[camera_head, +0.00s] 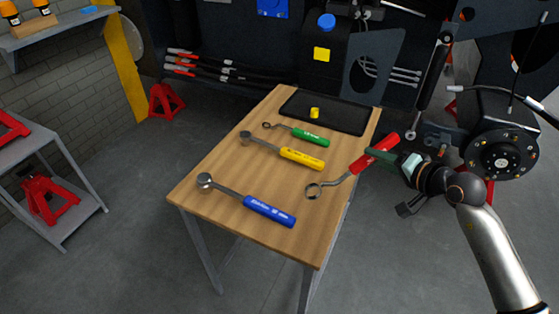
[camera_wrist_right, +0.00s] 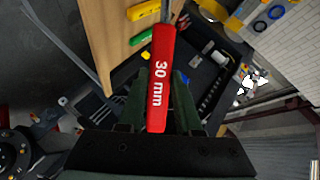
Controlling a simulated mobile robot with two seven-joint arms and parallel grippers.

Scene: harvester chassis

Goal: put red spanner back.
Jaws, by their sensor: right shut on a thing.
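The red spanner (camera_head: 374,155) has a red handle and a grey ring end. My right gripper (camera_head: 392,157) is shut on its handle at the table's right edge. The ring end points left, over the wooden table (camera_head: 230,168); I cannot tell whether it touches the top. In the right wrist view the red handle (camera_wrist_right: 161,80), marked "30 mm", sits between the fingers of my right gripper (camera_wrist_right: 158,100). My left gripper is not in view.
On the table lie a blue-handled tool (camera_head: 268,211), a yellow-handled tool (camera_head: 300,158) and a green-handled spanner (camera_head: 310,138). A black tray (camera_head: 340,117) with a small yellow piece (camera_head: 314,113) is at the far end. Dark machinery (camera_head: 500,148) stands close right of my right gripper.

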